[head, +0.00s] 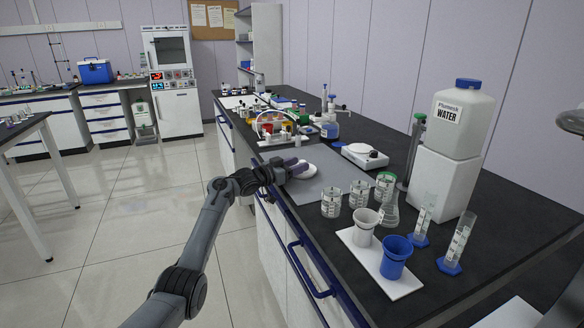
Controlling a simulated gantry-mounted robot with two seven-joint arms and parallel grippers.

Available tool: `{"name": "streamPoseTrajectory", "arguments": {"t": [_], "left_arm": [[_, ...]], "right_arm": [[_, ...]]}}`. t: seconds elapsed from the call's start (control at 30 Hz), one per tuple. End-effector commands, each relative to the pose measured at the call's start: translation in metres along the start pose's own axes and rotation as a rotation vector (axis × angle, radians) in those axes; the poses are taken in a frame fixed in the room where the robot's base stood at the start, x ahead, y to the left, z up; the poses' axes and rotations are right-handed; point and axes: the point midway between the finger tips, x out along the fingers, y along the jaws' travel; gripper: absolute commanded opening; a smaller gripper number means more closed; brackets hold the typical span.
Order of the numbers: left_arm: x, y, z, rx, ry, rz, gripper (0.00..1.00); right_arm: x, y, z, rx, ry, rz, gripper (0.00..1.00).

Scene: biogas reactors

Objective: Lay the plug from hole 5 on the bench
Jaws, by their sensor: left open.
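No plug or numbered hole can be made out at this size. My right gripper is not in view.
Several glass beakers (331,203) and a flask stand right of the mat. A white tray (402,286) bears a white cup and a blue cup (395,257). A white scale (365,155) and a water jug (461,120) stand farther back. Part of the grey mat is bare.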

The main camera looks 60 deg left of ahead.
Motion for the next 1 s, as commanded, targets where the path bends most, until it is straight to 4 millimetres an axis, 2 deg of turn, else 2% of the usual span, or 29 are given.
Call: {"name": "streamPoseTrajectory", "arguments": {"t": [0.27,0.8,1.0], "left_arm": [[-0.012,0.0,-0.003,0.002,-0.001,0.0,0.51],[-0.088,0.0,-0.004,0.002,-0.001,-0.001,0.51],[-0.11,0.0,-0.003,0.0,-0.001,-0.001,0.51]], "right_arm": [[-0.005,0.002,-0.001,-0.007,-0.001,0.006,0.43],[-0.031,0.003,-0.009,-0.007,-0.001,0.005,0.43],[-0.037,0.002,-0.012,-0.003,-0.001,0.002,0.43]]}}
